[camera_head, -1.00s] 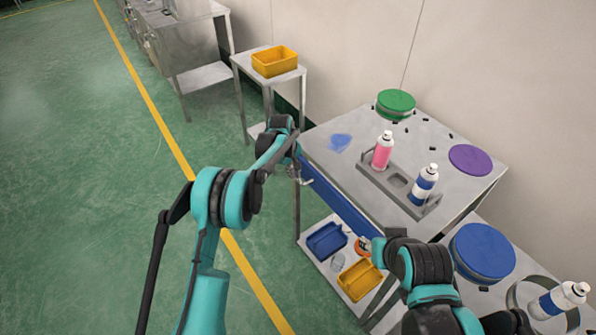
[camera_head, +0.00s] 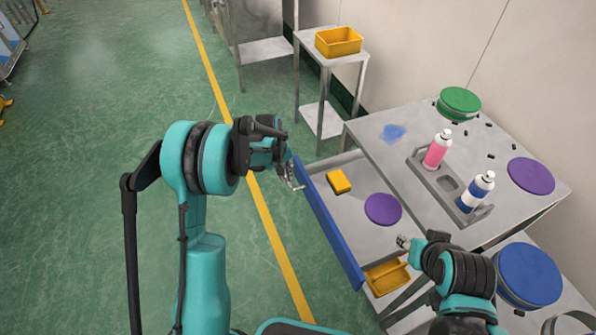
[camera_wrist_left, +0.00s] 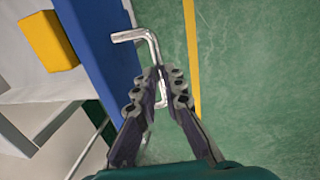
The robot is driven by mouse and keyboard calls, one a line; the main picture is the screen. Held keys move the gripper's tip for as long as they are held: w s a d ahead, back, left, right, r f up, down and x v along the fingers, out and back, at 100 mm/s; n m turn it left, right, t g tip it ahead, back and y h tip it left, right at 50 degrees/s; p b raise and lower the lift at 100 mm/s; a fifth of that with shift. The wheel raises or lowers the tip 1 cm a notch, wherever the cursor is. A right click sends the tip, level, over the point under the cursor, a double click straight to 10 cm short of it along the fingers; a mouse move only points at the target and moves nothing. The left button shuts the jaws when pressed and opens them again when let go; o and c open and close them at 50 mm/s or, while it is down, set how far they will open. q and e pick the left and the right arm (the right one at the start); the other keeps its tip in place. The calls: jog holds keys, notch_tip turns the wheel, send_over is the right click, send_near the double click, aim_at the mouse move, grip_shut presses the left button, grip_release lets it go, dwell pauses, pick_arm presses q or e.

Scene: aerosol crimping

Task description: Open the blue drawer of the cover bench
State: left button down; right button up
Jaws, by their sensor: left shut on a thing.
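The blue drawer (camera_head: 327,228) of the grey cover bench (camera_head: 372,152) stands pulled well out, with its grey interior showing. Inside are a yellow block (camera_head: 339,181) and a purple disc (camera_head: 382,208). My left gripper (camera_head: 291,182) is at the far end of the blue front. In the left wrist view, my left gripper (camera_wrist_left: 160,78) is shut on the bent metal handle (camera_wrist_left: 151,45), beside the blue drawer front (camera_wrist_left: 98,42). My right gripper (camera_head: 403,243) is near the bench's front edge, apart from the drawer; its jaws are too small to read.
A pink can (camera_head: 437,150) and a blue-and-white can (camera_head: 475,192) stand in a grey holder on the bench. A green lid (camera_head: 459,102) and a purple lid (camera_head: 531,175) lie there too. A yellow bin (camera_head: 387,277) sits below. Green floor (camera_head: 230,290) is clear at left.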

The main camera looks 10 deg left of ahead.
pick_arm(q)
jog(key=shift+s+a, duration=0.35)
jog(key=shift+a, duration=0.2)
jog(key=c, duration=1.6)
grip_release()
jog(key=shift+r, duration=0.1)
notch_tip(320, 180, up, 12)
jog(key=s+a, duration=0.1)
jog(key=shift+s+a+f, duration=0.15)
jog(key=shift+a+f, duration=0.05)
jog(key=shift+a, duration=0.15)
